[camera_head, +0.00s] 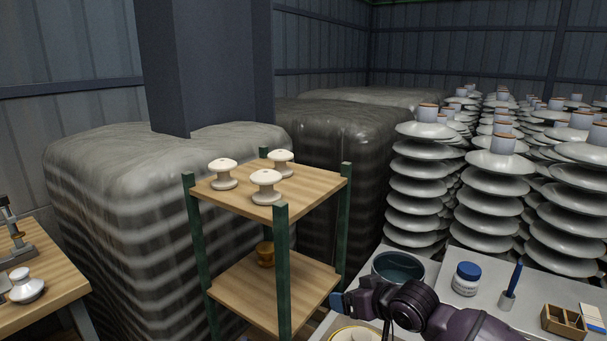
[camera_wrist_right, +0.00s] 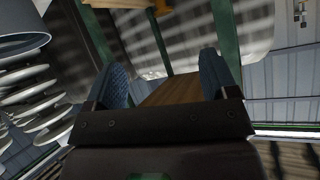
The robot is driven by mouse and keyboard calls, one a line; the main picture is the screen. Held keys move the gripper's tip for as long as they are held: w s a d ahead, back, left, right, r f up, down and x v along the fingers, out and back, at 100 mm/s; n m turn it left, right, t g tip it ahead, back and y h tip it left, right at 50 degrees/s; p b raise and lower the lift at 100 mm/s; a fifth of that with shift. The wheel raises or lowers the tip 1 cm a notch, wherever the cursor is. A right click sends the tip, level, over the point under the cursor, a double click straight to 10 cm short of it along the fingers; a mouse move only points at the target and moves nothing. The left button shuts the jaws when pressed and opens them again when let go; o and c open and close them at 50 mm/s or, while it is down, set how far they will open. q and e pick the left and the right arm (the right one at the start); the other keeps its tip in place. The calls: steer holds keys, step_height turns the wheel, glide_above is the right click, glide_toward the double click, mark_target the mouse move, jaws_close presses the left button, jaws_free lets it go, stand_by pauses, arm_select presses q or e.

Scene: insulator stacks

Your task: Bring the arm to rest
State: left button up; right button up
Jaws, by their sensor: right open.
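My right arm (camera_head: 455,322) comes in from the lower right in the head view, low over the front of the grey table. Its gripper (camera_head: 340,304) points left, toward the green-posted wooden shelf, just in front of a dark round pot (camera_head: 398,277). In the right wrist view the two blue-padded fingers (camera_wrist_right: 164,80) stand wide apart with nothing between them. A wooden board (camera_wrist_right: 172,92) shows beyond the gap. My left gripper is in neither view.
The shelf's top board (camera_head: 245,203) holds three white insulators; a brown one (camera_head: 265,254) stands below. Tall insulator stacks (camera_head: 490,186) fill the right background.

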steer(key=s+d+f+m+t+h, duration=0.1)
steer(key=s+d+f, duration=0.4)
steer(key=s, duration=0.5)
steer(key=s+d+f+m+h, duration=0.1)
steer(key=s+d+f+h, duration=0.3)
steer(key=s+d+f, duration=0.2)
steer(key=s+d+f+m+t+h, duration=0.1)
steer(key=s+d+f, duration=0.5)
steer(key=s, duration=0.8)
step_height(320, 180, down, 2)
steer(key=shift+f+m+t+h, duration=0.25)
steer(key=shift+m+t+h, duration=0.05)
steer(key=shift+m+h, duration=0.35)
